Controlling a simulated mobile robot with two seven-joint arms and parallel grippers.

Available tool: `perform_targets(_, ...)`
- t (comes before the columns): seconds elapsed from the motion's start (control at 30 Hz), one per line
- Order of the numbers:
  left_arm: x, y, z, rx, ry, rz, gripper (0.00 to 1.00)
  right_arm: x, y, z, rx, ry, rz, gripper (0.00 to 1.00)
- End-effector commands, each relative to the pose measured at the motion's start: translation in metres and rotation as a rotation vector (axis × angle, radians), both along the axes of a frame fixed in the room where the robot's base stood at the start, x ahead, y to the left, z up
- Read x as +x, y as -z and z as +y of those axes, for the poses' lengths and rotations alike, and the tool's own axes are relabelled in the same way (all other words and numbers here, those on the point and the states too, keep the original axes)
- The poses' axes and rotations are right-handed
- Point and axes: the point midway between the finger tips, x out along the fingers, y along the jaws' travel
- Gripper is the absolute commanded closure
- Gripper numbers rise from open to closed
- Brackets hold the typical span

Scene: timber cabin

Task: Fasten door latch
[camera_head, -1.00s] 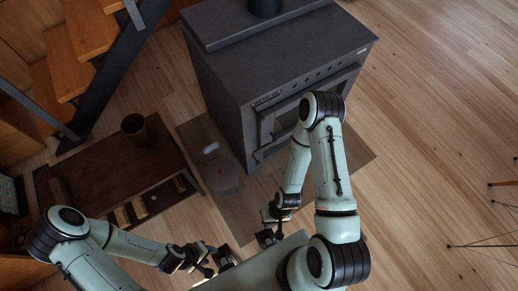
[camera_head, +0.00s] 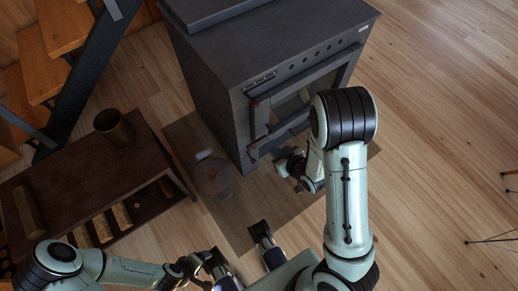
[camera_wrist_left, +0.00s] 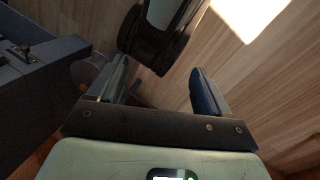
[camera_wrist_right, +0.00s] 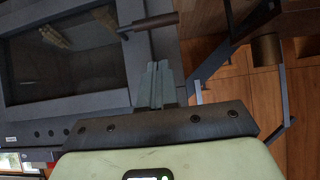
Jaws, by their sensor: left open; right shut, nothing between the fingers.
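The dark stove (camera_head: 270,60) stands at the top centre of the head view, its glazed door (camera_head: 262,118) facing my right arm. In the right wrist view the door (camera_wrist_right: 120,75) and its latch handle (camera_wrist_right: 148,22), a dark bar jutting from the door's edge, are close. My right gripper (camera_wrist_right: 158,68) is shut and empty, its fingertips just short of the handle; I cannot tell if they touch. In the head view my right gripper (camera_head: 284,165) is low before the door. My left gripper (camera_wrist_left: 158,80) is open and empty, away from the door.
A low dark bench (camera_head: 80,180) with a brown pot (camera_head: 114,127) stands at the left. A lidded metal bucket (camera_head: 213,178) sits on the floor mat (camera_head: 240,210) beside the stove. Stairs (camera_head: 75,60) rise at the upper left. The floor at the right is largely clear.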

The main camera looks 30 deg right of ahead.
Motion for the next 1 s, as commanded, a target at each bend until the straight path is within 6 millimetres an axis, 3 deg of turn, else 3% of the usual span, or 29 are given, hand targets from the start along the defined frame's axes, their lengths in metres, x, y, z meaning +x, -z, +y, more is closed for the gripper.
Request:
perform_targets(0.03, 0.002, 0.008, 0.001, 0.002, -0.002, -0.005, 0.21, 0.004, -0.002, -0.001, -0.002, -0.007, -0.034, 1.0)
perform_targets(0.2, 0.004, 0.008, 0.001, 0.003, -0.003, -0.011, 0.21, 0.007, -0.011, -0.002, -0.005, -0.015, -0.066, 1.0)
perform_targets(0.57, 0.006, 0.01, 0.002, 0.007, -0.006, -0.016, 0.21, 0.014, -0.005, -0.002, -0.006, -0.015, -0.062, 1.0)
perform_targets(1.0, 0.037, 0.035, 0.018, 0.047, -0.04, -0.099, 0.21, 0.086, 0.046, 0.004, -0.008, -0.017, -0.061, 1.0)
